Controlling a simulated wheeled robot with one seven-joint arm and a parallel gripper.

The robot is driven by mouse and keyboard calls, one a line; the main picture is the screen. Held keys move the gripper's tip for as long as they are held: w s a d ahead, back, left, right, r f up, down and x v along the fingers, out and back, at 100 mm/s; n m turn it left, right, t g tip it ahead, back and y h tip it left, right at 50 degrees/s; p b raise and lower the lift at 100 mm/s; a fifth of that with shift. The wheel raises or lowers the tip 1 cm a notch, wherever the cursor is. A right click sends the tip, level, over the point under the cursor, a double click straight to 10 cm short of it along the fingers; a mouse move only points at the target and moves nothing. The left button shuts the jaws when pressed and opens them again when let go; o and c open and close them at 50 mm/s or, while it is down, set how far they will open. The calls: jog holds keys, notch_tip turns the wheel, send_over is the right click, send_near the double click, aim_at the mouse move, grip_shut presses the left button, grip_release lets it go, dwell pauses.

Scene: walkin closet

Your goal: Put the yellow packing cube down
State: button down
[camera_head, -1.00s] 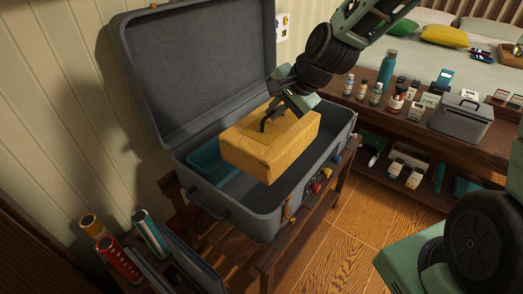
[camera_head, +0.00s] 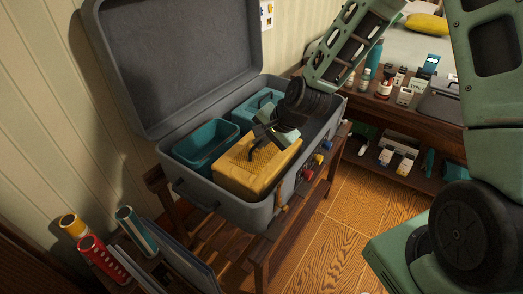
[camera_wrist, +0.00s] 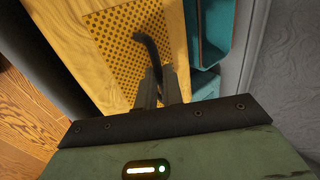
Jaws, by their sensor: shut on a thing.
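The yellow packing cube (camera_head: 252,177) sits inside the open grey suitcase (camera_head: 247,213), in its front part, with its top at about rim height. Whether it touches the suitcase floor is hidden. My gripper (camera_head: 258,147) comes down from above and is shut on the dark handle on the cube's top. In the wrist view the fingers (camera_wrist: 158,88) pinch that handle (camera_wrist: 147,47) over the mesh panel of the cube (camera_wrist: 103,75).
A teal open bin (camera_head: 205,150) and a teal lidded case (camera_head: 254,108) are in the suitcase beside the cube. The suitcase lid (camera_head: 185,60) stands open behind. Bottles and tubes (camera_head: 95,250) stand at front left. A bench (camera_head: 420,122) with small items is at right.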

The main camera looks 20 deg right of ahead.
aim_at(259, 152)
jog(key=shift+f+b, duration=0.3)
jog(key=shift+f, duration=1.2)
jog(key=shift+f, duration=0.2)
jog(key=c, duration=1.5)
grip_release()
jog(key=shift+c, duration=0.2)
